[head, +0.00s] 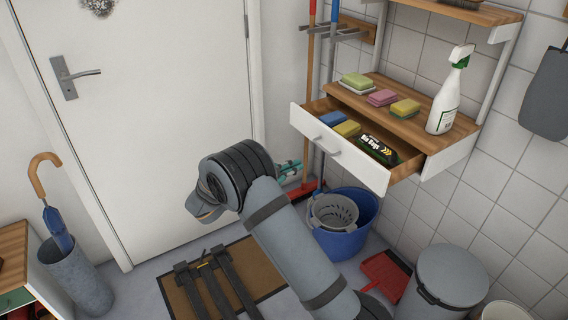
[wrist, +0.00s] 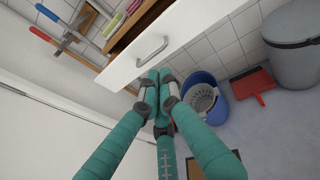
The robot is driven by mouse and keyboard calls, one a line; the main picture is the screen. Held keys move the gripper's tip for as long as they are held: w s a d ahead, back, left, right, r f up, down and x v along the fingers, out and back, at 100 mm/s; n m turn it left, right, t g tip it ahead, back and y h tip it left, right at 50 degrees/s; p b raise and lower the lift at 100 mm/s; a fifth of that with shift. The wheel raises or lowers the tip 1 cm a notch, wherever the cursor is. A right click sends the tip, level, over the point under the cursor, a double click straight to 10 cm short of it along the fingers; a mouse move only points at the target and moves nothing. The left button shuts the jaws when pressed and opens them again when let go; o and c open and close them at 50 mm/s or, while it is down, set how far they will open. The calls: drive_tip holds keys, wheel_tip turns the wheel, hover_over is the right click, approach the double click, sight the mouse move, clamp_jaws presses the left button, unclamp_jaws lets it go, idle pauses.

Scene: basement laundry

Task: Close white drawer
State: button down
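The white drawer (head: 338,150) is pulled open below the wooden shelf, with its metal handle (head: 323,147) on the front. Blue and yellow sponges and a black packet (head: 378,150) lie inside. In the wrist view, the white drawer front (wrist: 185,30) and its handle (wrist: 152,50) are just beyond my fingertips. My gripper (wrist: 158,75) has teal fingers brought together at the tips, with nothing seen between them. In the head view, my gripper (head: 289,169) is mostly hidden behind my arm, low and left of the drawer front. Contact with the drawer cannot be told.
A spray bottle (head: 450,92) and several sponges stand on the shelf (head: 420,120) above the drawer. A blue bucket (head: 345,240), a red dustpan (head: 385,275) and a grey bin (head: 445,280) are on the floor below. Broom handles (head: 310,70) hang left of the shelf.

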sight(328, 153)
drive_tip(key=x, duration=1.2)
drive_tip(key=shift+d, duration=0.2)
drive_tip(key=shift+d, duration=0.1)
